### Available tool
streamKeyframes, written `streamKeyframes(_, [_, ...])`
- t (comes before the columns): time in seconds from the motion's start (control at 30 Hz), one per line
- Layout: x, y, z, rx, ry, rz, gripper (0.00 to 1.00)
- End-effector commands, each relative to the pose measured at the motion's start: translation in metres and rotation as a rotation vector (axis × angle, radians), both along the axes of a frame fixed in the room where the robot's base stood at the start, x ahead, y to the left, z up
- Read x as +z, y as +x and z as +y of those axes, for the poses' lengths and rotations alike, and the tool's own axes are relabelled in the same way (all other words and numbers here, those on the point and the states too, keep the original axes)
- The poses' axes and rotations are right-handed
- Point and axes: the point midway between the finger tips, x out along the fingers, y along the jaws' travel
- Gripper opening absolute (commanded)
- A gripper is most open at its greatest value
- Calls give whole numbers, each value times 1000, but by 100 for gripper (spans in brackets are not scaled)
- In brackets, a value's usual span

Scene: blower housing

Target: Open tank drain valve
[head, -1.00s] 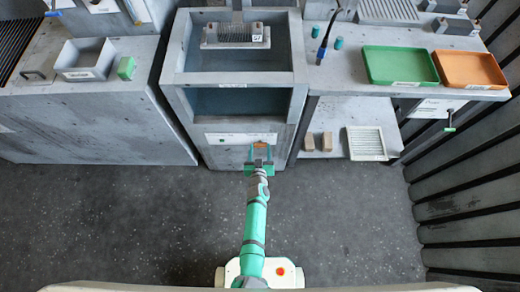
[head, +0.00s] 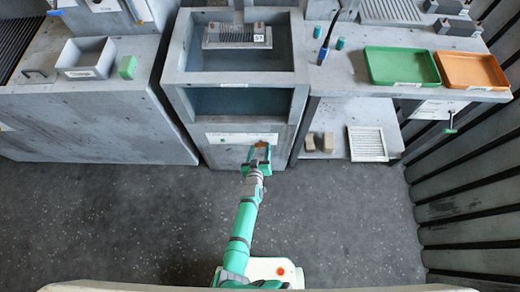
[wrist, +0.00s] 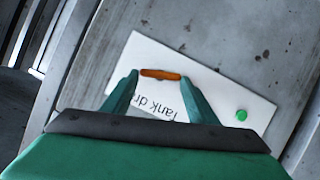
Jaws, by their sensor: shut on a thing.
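The drain valve handle (head: 262,145) is a small orange bar on the front of the grey tank cabinet (head: 225,155). In the wrist view the orange handle (wrist: 160,74) lies across a white plate (wrist: 225,82) with partly hidden lettering that starts "Tank dr" and a green dot (wrist: 241,115). My gripper (head: 257,158) is at the cabinet front. Its green fingers (wrist: 160,82) are shut on the handle, one at each end. The plate looks tilted in the wrist view, so my gripper is turned relative to it.
Above is the open tank (head: 230,77) with a finned block (head: 237,35). A grey bin (head: 87,58) and green block (head: 127,67) stand on the left bench. Green (head: 400,66) and orange (head: 472,70) trays lie on the right bench. The floor before the cabinet is clear.

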Motion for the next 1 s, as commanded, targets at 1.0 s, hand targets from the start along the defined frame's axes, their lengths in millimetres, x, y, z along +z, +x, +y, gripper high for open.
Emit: streamKeyframes(1.0, [-5,0,5,-8,-449,3,31])
